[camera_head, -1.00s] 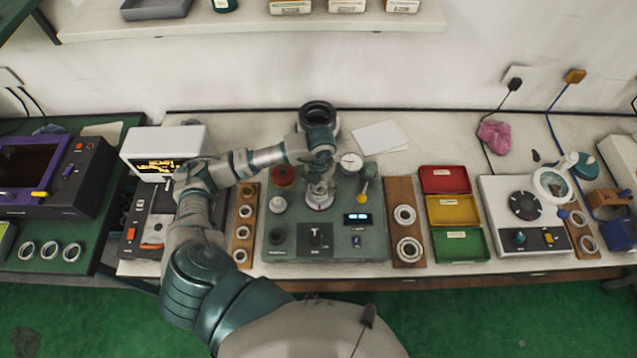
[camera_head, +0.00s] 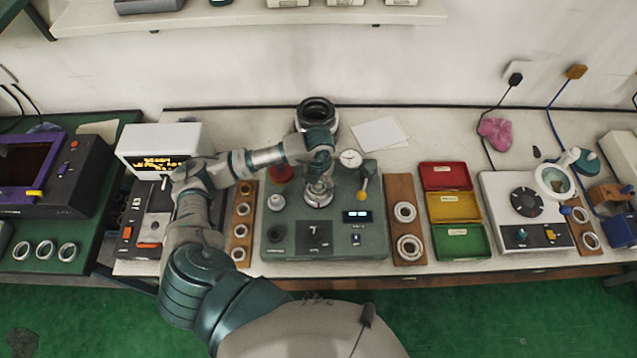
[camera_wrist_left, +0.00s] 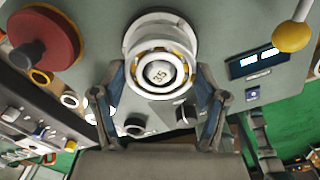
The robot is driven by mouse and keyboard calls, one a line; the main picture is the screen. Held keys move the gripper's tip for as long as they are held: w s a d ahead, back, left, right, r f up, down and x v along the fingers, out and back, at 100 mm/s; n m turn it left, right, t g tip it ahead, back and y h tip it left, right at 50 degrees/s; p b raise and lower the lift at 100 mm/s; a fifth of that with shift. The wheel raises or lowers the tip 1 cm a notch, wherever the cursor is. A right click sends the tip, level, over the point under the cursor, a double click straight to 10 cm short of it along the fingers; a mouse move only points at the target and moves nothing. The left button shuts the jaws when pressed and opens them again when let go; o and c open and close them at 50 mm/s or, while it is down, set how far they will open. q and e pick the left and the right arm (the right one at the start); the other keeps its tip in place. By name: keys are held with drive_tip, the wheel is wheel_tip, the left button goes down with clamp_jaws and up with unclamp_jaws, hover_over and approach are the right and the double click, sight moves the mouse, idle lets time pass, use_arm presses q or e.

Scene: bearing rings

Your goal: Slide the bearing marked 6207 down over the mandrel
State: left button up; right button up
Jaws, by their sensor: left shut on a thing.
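My left gripper (camera_head: 319,186) is over the grey-green test unit (camera_head: 285,235) in the head view. In the left wrist view its two fingers (camera_wrist_left: 160,88) are shut on a bearing (camera_wrist_left: 133,80), a pale ring with a yellowish cage. The round mandrel top (camera_wrist_left: 158,72), marked 35, shows inside the bearing's bore. From this angle I cannot tell how far down the bearing sits. A wider pale collar (camera_wrist_left: 150,20) shows behind it. No number on the bearing is readable. My right gripper is in neither view.
A red knob (camera_head: 282,173), a dial gauge (camera_head: 350,158) and a yellow-knobbed lever (camera_head: 363,182) stand close around the gripper. Wooden boards with rings lie left (camera_head: 234,250) and right (camera_head: 393,190). Red, yellow and green bins (camera_head: 446,177) stand farther right.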

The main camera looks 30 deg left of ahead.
use_arm(q)
drive_tip(key=shift+f, duration=0.1)
drive_tip(key=o, duration=1.6)
drive_tip(key=shift+o, duration=0.2)
wheel_tip(320, 180, up, 12)
drive_tip(key=shift+w+f, duration=0.1)
